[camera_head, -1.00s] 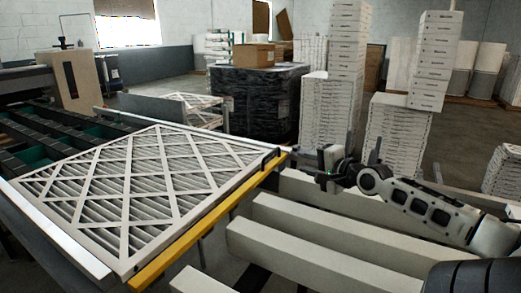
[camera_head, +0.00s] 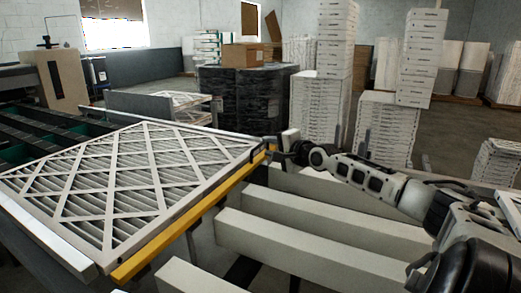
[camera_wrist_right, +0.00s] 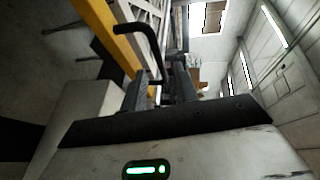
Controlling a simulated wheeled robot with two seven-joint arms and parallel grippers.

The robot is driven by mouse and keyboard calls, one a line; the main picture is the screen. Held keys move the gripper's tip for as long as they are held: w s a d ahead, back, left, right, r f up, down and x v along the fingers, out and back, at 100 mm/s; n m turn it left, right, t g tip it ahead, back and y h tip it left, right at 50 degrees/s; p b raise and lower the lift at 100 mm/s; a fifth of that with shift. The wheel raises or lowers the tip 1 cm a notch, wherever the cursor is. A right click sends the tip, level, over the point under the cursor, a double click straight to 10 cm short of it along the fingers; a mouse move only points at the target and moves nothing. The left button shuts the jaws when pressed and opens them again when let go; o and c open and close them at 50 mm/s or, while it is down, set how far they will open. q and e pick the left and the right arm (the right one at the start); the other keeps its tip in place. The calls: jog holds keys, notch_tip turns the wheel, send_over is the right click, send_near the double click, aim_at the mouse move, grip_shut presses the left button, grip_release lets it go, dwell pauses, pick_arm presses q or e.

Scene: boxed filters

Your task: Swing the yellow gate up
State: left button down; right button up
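The yellow gate (camera_head: 190,220) is a long yellow bar along the near right edge of the filter conveyor, lying low beside a large pleated filter (camera_head: 125,175). It also shows at the upper left of the right wrist view (camera_wrist_right: 102,22). A black bent handle (camera_wrist_right: 147,38) stands off the gate there. My right gripper (camera_head: 275,149) is at the gate's far end, by the handle. In the wrist view its two dark fingers (camera_wrist_right: 163,88) are apart, with the handle's end reaching close to them; contact cannot be told. My left gripper is not in view.
Several pale beams (camera_head: 290,245) lie right of the gate, below my right arm. Tall stacks of white boxes (camera_head: 330,60) and a black-wrapped pallet (camera_head: 245,100) stand behind. Open floor shows at the back right.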

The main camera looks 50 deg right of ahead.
aim_at(262, 145)
jog(key=shift+b+x, duration=0.5)
jog(key=shift+x, duration=1.9)
jog(key=shift+a, duration=0.15)
jog(key=shift+c, duration=0.3)
grip_shut()
